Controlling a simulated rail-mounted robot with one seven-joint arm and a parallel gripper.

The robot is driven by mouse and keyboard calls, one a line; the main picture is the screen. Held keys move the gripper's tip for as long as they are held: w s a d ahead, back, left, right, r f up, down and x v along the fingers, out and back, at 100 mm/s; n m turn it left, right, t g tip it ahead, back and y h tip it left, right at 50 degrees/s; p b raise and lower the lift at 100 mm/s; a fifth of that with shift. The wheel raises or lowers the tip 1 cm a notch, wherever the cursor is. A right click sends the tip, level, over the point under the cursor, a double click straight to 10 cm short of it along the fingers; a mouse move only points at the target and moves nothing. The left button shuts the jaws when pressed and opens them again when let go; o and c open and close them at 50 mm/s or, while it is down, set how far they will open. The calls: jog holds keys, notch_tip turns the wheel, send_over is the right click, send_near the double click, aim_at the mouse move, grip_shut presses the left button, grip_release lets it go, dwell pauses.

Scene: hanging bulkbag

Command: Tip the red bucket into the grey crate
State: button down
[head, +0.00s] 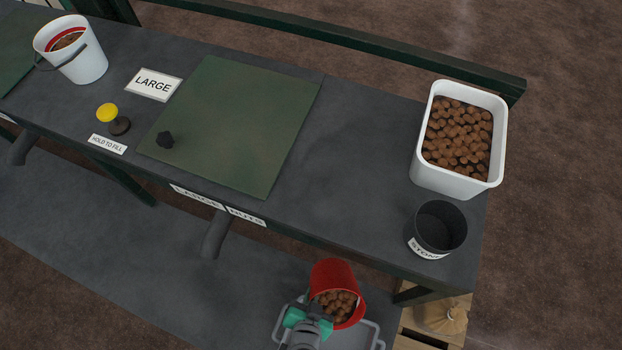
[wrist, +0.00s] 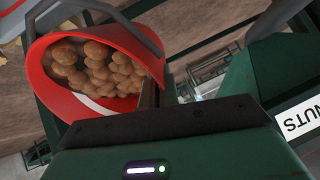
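The red bucket (head: 328,272) is tilted in the head view, its mouth toward the bottom of the picture, with brown nuts (head: 336,304) inside. The light grey crate (head: 374,331) shows as a rim below and around it; its inside is mostly hidden by the bucket and my gripper. My gripper (head: 318,310) is at the bucket's near left rim. In the wrist view, the red bucket (wrist: 62,92) is tilted, nuts still in it, and my gripper's fingers (wrist: 158,88) close on its rim at the right. No nuts are visibly falling.
The dark bench above holds a white tub (head: 452,182) of nuts, a black pot (head: 437,230), a green mat (head: 235,125), a yellow knob (head: 107,113) and a white bucket (head: 88,63). A wooden box (head: 436,321) stands right of the crate.

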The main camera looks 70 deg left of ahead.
jog(key=shift+s+d+f+t+y+b, duration=0.15)
jog(key=shift+d+y+b, duration=0.2)
jog(key=shift+b, duration=0.45)
jog(key=shift+d+r+t+y+b, duration=0.15)
jog(key=shift+y+b, duration=0.3)
jog(key=shift+b, duration=0.35)
jog(key=shift+s+d+f+t+y+b, duration=0.2)
jog(key=shift+d+f+t+y+b, duration=0.35)
jog(key=shift+b, duration=1.45)
jog(key=shift+s+d+f+y+b, duration=0.2)
jog(key=shift+d+y+b, duration=0.4)
jog(key=shift+b, duration=0.65)
jog(key=shift+s+d+f+t+y+b, duration=0.25)
jog(key=shift+d+f+y+b, duration=0.35)
jog(key=shift+b, duration=1.15)
jog(key=shift+s+d+f+t+y+b, duration=0.1)
jog(key=shift+d+f+t+y+b, duration=0.25)
jog(key=shift+f+y+b, duration=0.9)
jog(key=shift+s+d+r+m+b, duration=0.1)
jog(key=shift+d+r+m+b, duration=0.35)
jog(key=shift+b, duration=0.7)
jog(key=shift+r, duration=0.25)
